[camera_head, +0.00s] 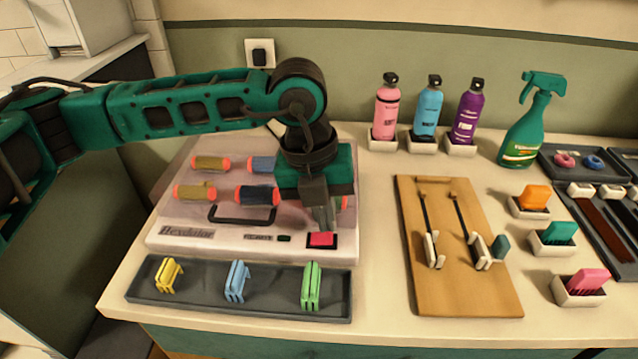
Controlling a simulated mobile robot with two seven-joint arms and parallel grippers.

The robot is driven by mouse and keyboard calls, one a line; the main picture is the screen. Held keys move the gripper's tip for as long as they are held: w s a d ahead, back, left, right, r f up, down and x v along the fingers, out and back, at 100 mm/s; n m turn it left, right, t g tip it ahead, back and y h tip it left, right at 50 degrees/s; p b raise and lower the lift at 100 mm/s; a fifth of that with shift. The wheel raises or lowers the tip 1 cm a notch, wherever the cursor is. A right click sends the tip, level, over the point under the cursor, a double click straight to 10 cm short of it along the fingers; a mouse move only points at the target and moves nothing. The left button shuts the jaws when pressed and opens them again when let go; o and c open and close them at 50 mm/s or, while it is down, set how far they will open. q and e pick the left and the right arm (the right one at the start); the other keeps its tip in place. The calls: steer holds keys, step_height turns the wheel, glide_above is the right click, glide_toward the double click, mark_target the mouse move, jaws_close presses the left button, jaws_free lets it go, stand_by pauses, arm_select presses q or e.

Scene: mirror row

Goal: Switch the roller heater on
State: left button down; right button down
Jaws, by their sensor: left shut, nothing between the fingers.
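The roller heater (170,229) is a pale box with a dark handle on the counter, left of centre. Several rollers with orange ends, olive and blue, sit in it. A red rocker switch (321,239) in a dark frame is at its front right corner. My left gripper (327,227) is shut and empty, pointing down, with its fingertips right at the back edge of the switch. I cannot tell whether they touch it. My left arm and gripper hide the right part of the heater and some rollers. My right gripper is not in view.
A dark tray (200,305) with yellow, blue and green clips lies in front of the heater. To the right are a wooden board (420,290) with two slender tools, several bottles (427,108) at the back and small holders with coloured items.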

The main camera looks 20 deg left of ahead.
mark_target(322, 238)
arm_select(q)
steer(key=shift+w+d+f, duration=0.1)
steer(key=shift+d+f, duration=0.05)
steer(key=shift+f, duration=0.5)
steer(key=shift+d+f, duration=0.1)
steer(key=shift+f, duration=0.55)
